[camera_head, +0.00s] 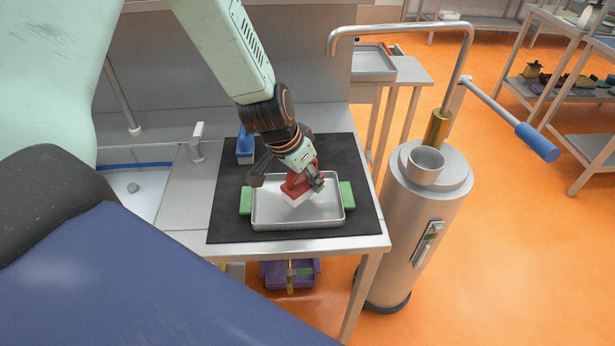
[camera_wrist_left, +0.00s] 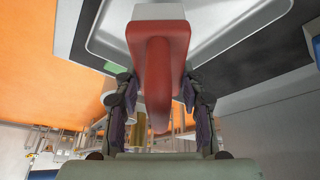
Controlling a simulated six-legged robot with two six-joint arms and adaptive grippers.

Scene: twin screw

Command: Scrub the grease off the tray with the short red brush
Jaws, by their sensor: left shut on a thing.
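The short red brush (camera_head: 297,184) is in my left gripper (camera_head: 290,178), with its pale bristles down at the tray in the head view. In the left wrist view the brush (camera_wrist_left: 158,50) fills the middle, its red handle between both fingers of the gripper (camera_wrist_left: 160,108). The metal tray (camera_head: 275,220) lies on a black mat (camera_head: 228,222), with green blocks (camera_head: 347,194) at its left and right ends. I cannot make out grease on the tray floor. Whether the bristles touch the floor is hard to tell. My right gripper is not in view.
A blue object (camera_head: 245,150) stands at the back left of the mat. A sink (camera_head: 135,185) with a tap (camera_head: 197,140) is to the left. A metal cylinder machine (camera_head: 405,240) with a blue-handled lever (camera_head: 537,142) stands right of the table. A purple bin (camera_head: 275,275) is below.

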